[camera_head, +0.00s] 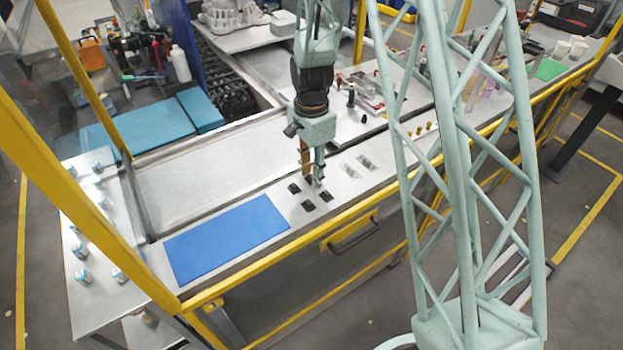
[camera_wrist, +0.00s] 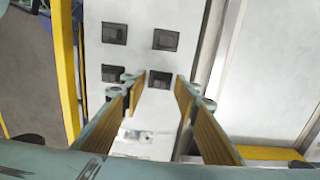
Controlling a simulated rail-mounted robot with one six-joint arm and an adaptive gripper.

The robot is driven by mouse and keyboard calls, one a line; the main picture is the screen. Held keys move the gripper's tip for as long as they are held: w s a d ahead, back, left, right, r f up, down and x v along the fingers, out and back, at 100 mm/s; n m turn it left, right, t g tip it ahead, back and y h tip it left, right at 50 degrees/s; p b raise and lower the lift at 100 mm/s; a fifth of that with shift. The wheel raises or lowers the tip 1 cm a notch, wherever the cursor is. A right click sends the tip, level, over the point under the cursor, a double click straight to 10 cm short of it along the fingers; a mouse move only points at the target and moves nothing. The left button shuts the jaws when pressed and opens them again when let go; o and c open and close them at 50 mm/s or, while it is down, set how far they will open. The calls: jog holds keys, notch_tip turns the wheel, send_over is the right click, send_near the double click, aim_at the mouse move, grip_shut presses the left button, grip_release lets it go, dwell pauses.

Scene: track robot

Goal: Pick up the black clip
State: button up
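Several small black clips lie on the grey metal worktop below my gripper. In the head view, one black clip (camera_head: 294,188) is at the left, another (camera_head: 308,205) is at the front, and a third (camera_head: 326,196) is at the right. My gripper (camera_head: 319,172) points down over this group and partly hides the rearmost clip. In the wrist view, my gripper (camera_wrist: 158,84) has its two yellow-padded fingers spread apart. One black clip (camera_wrist: 160,79) shows between the fingertips, with gaps on both sides. Whether the fingertips are at its height I cannot tell.
A blue mat (camera_head: 227,240) lies left of the clips. Silver pieces (camera_head: 358,166) lie to the right; one silver piece (camera_wrist: 138,135) shows between the fingers in the wrist view. A yellow rail (camera_head: 290,250) runs along the front edge. The recessed metal surface (camera_head: 205,180) behind is clear.

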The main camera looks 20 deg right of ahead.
aim_at(311, 176)
jog(key=c, duration=0.7)
jog(key=shift+r, duration=0.2)
jog(key=shift+r, duration=1.4)
jog(key=shift+s+r, duration=0.1)
jog(key=shift+r, duration=0.05)
jog(key=s+d, duration=0.1)
jog(key=s, duration=0.4)
jog(key=s+d+r+b, duration=0.1)
jog(key=s, duration=0.4)
jog(key=s+d+b, duration=0.1)
jog(key=s, duration=0.4)
jog(key=shift+s+r, duration=0.25)
